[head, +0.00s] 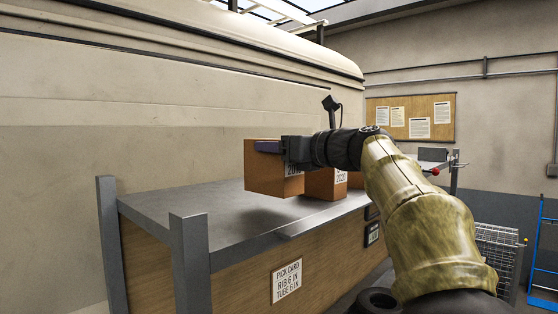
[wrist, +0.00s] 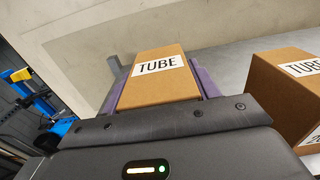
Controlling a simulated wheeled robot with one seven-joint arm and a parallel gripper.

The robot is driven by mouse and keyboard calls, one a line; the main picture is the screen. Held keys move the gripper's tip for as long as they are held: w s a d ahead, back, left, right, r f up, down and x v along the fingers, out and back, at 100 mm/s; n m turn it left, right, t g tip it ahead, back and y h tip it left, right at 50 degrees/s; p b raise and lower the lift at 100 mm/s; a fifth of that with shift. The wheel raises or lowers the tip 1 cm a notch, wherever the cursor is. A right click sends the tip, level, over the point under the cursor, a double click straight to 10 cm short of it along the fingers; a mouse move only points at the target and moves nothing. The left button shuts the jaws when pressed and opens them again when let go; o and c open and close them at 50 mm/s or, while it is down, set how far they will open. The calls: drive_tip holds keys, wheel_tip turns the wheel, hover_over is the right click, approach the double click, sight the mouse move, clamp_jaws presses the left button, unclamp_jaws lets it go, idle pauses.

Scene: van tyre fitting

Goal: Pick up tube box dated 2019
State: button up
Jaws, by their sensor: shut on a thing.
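A brown cardboard tube box (head: 265,178) is between the purple fingers of my gripper (head: 268,147), which is shut on it. In the wrist view the held box (wrist: 158,88) has a white label reading TUBE on top. In the head view its side label is partly covered by my gripper; only the start, "20", shows, so I cannot read its full year. The box hangs a little above the bench, with a shadow below it. A second tube box (head: 322,186), labelled 2020, stands on the bench to its right; it also shows in the wrist view (wrist: 278,95).
The grey-topped bench (head: 180,207) has grey corner posts and free room at its left. A pick card (head: 286,280) on its front reads RIB 6 IN, TUBE 6 IN. The van's side (head: 120,100) rises behind. A wire basket (head: 500,250) stands at the right.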

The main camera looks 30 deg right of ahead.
wheel_tip(320, 180, up, 6)
drive_tip(key=shift+p, duration=0.8)
